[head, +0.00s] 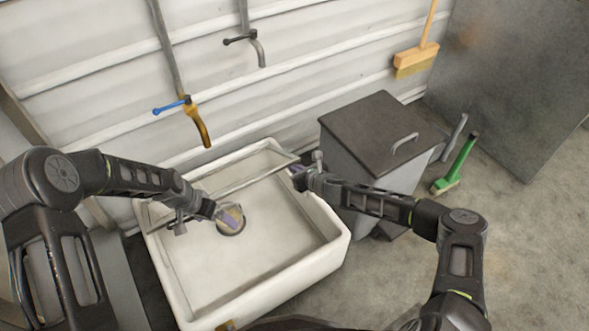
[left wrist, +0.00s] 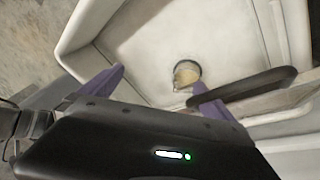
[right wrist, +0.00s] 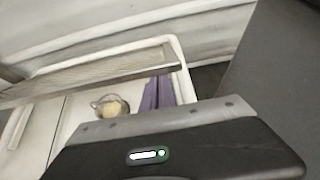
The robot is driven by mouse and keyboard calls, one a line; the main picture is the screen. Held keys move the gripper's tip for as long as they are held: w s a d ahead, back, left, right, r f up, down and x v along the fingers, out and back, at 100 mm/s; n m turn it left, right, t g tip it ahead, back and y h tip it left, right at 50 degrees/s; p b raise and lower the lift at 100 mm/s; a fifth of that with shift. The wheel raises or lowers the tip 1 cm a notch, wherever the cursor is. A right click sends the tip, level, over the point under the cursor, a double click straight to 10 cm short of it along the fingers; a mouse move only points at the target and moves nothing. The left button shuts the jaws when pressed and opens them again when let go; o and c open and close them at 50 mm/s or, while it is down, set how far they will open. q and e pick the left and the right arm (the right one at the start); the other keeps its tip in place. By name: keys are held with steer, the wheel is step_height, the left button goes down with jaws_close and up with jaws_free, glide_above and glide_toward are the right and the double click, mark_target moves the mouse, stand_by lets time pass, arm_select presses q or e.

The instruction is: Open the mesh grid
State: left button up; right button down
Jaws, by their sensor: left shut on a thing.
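The mesh grid (head: 236,186) is a narrow pale frame, tilted up along the back part of the white sink (head: 335,243). It also shows as a grey meshed strip in the right wrist view (right wrist: 95,76). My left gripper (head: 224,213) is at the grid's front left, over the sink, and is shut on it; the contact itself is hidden. In the left wrist view its purple fingers (left wrist: 158,95) look apart, with a dark bar by the right one. My right gripper (head: 297,172) is at the grid's right end, its fingers (right wrist: 158,92) together, with nothing visible between them.
A small clear cup with beige contents (right wrist: 110,106) is at the sink's drain. A blue-handled tap (head: 197,122) hangs over the sink's back. A grey bin with a dark lid (head: 375,120) stands to the right. A green brush (head: 460,165) is beyond it.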

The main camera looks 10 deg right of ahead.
steer(key=shift+t+y, duration=0.3)
steer(key=shift+y, duration=0.1)
steer(key=r, duration=0.1)
steer(key=w+a+r, duration=0.1)
steer(key=r, duration=0.3)
steer(key=shift+w+a, duration=0.2)
arm_select(q)
steer(key=s+d+g+p, duration=0.1)
steer(key=s+d, duration=0.3)
steer(key=s, duration=0.5)
steer(key=shift+s+d+m+g+h+p, duration=0.3)
steer(key=shift+s+g+h+p, duration=0.1)
steer(key=shift+g, duration=0.3)
steer(key=shift+s+d+r, duration=0.1)
steer(key=shift+s+r, duration=0.05)
steer(key=shift+r, duration=0.1)
steer(key=c, duration=0.8)
steer(key=shift+w+a+f, duration=0.1)
steer(key=shift+w+a, duration=0.1)
steer(key=shift+a, duration=0.05)
arm_select(e)
steer(key=s+d, duration=0.4)
steer(key=s, duration=0.3)
steer(key=shift+s+f+h, duration=0.35)
steer(key=shift+f+h, duration=0.05)
